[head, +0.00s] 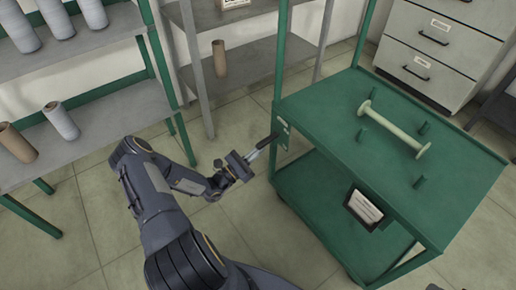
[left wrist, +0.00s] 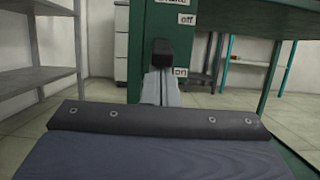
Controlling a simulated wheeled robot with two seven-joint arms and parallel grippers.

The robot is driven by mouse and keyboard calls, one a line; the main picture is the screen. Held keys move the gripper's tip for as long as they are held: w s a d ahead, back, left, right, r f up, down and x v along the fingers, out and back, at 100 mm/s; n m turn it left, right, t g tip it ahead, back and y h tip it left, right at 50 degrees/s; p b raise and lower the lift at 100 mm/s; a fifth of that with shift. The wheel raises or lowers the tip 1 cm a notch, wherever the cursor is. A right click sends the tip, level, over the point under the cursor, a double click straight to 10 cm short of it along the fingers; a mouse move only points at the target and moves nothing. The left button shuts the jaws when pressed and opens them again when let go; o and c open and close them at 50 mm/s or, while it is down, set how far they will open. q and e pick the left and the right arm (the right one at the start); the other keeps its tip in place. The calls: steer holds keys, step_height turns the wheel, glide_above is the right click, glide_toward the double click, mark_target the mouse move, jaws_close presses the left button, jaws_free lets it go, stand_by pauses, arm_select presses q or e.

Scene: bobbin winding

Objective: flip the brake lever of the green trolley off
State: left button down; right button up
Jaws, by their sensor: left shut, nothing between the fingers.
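The green trolley (head: 335,105) stands at the right of the head view. Its brake lever (head: 268,141) has a black grip and sticks out at the trolley's left corner post. In the left wrist view the lever's black grip (left wrist: 162,52) is in front of a green plate (left wrist: 143,25), with an "off" label (left wrist: 187,19) above and an "on" label (left wrist: 181,72) below. My left gripper (head: 256,152) is shut and empty, its fingertips (left wrist: 160,78) right at the grip's lower end. I cannot tell whether they touch. The fingers hide what is below the grip. My right gripper is not in view.
A pale bobbin (head: 393,130) lies on the trolley's top among several green pegs. A shelf with cones (head: 60,122) stands at the left, a grey rack (head: 245,55) behind, and a drawer cabinet (head: 440,45) at the back right. Floor around my left arm is clear.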

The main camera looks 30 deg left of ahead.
arm_select(q)
steer(key=r+g+p, duration=0.1)
steer(key=p, duration=0.1)
steer(key=r+g+y+p, duration=0.1)
steer(key=p, duration=0.2)
steer(key=r+g+p, duration=0.1)
steer(key=p, duration=0.1)
steer(key=shift+s+a+r, duration=0.1)
steer(key=shift+s+r, duration=0.25)
steer(key=shift+r+p, duration=0.2)
steer(key=shift+p, duration=0.35)
steer(key=shift+r, duration=0.15)
steer(key=b, duration=0.2)
glide_toward(267, 139)
steer(key=s+a+f, duration=0.2)
steer(key=s+f, duration=0.1)
steer(key=s, duration=0.2)
steer(key=shift+s+a+r, duration=0.1)
steer(key=shift+s+r, duration=0.05)
steer(key=shift+s, duration=0.25)
